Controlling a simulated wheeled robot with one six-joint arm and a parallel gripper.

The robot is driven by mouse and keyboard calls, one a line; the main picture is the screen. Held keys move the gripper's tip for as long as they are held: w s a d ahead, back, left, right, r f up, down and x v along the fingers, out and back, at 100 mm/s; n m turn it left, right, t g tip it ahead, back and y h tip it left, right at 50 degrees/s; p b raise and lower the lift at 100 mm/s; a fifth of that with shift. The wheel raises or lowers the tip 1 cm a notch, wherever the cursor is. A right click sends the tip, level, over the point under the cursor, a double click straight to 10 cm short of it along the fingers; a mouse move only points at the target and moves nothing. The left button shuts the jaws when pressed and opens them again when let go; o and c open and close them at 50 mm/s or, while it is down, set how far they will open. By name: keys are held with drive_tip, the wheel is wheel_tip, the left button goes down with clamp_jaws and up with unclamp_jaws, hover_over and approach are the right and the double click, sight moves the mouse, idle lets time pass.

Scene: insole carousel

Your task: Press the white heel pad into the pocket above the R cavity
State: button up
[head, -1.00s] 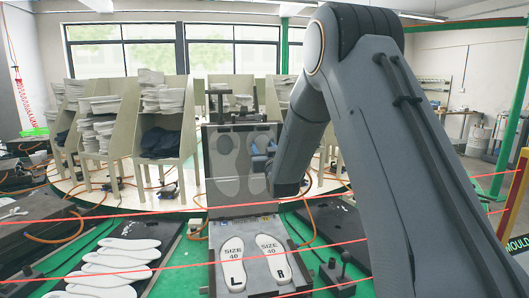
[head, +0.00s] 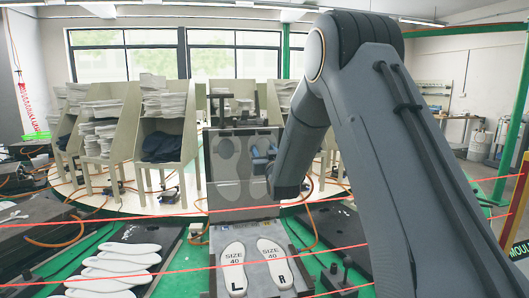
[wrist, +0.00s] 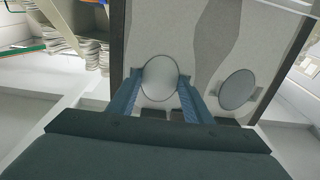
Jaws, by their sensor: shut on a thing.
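My gripper (wrist: 160,82) is shut on the pale round heel pad (wrist: 160,72), with a blue-grey finger on each side. The pad is in front of the upright grey lid plate (head: 240,190), at the upper right round spot. I cannot tell whether it is seated in the pocket or just in front of it; the pocket behind it is hidden. A second grey oval pocket (wrist: 237,89) shows beside it in the wrist view. In the head view, my gripper (head: 263,158) covers most of the pad. Below the lid lie white insoles marked L (head: 234,268) and R (head: 276,262).
Several white insoles (head: 122,265) lie on a dark plate at the left. Beige racks with insole stacks (head: 157,97) stand on the round carousel behind. Red lines (head: 130,216) cross the front. A black clamp (head: 338,276) stands right of the mould.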

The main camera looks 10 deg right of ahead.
drive_tip(key=o, duration=0.8)
drive_tip(key=s, duration=0.2)
drive_tip(key=s+b, duration=0.1)
drive_tip(key=s, duration=0.2)
drive_tip(key=s+f+b, duration=0.1)
drive_tip(key=s, duration=0.1)
drive_tip(key=shift+s, duration=0.35)
drive_tip(key=shift+f, duration=0.1)
drive_tip(key=s+f+g, duration=1.1)
drive_tip(key=s+f, duration=0.6)
drive_tip(key=s+f+g, duration=0.2)
drive_tip(key=s, duration=0.6)
drive_tip(key=s+f+g, duration=0.2)
drive_tip(key=s+g, duration=0.1)
drive_tip(key=s, duration=0.5)
drive_tip(key=s+f+g, duration=0.2)
drive_tip(key=s+g, duration=0.1)
drive_tip(key=s, duration=0.5)
drive_tip(key=shift+s+f, duration=0.1)
drive_tip(key=shift+s, duration=0.05)
